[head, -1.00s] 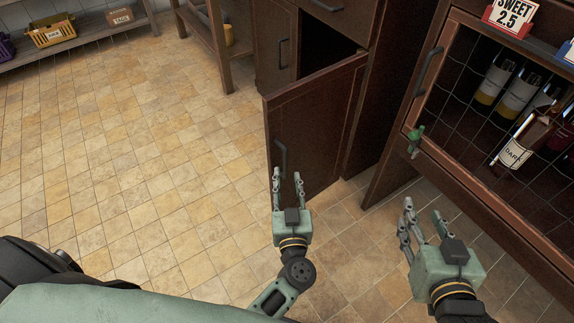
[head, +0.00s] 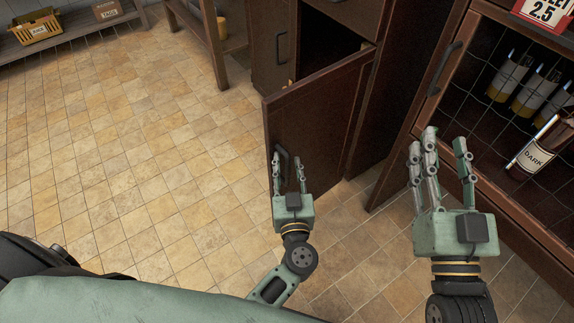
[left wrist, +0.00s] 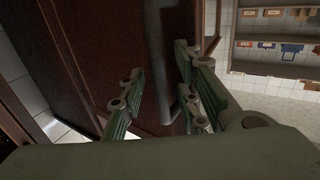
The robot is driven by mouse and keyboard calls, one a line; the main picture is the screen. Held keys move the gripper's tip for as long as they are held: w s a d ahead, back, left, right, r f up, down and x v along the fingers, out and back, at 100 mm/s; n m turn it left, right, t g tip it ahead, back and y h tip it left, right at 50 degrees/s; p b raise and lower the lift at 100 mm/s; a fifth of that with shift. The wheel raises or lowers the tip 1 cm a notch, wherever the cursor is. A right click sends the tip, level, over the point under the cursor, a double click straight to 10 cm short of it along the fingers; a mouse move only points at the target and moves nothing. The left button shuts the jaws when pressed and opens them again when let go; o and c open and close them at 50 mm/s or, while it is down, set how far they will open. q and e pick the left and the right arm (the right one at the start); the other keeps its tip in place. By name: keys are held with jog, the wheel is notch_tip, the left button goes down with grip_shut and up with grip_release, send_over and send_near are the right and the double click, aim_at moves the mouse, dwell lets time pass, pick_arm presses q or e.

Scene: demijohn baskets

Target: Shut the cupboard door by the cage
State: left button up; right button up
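The cupboard door (head: 322,125) is dark brown wood and stands open, swung out from the cupboard (head: 338,55), whose dark inside shows above the door's top edge. A dark bar handle (head: 284,160) sits near its free edge. My left gripper (head: 289,172) is open at the handle, its fingers on either side of it. In the left wrist view the handle (left wrist: 163,70) rises between the open fingers; I cannot tell if they touch it. My right gripper (head: 442,155) is open and empty in front of the cage (head: 485,95), which holds bottles behind wire mesh.
A bottle labelled DARK (head: 532,150) lies tilted in the cage. A price sign (head: 543,14) stands on top. A wooden table leg (head: 213,45) is left of the cupboard. A yellow basket (head: 38,28) sits on a far low shelf. The tiled floor at left is clear.

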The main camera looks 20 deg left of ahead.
pick_arm(q)
jog(key=shift+c, duration=0.3)
grip_shut()
dwell(0.3)
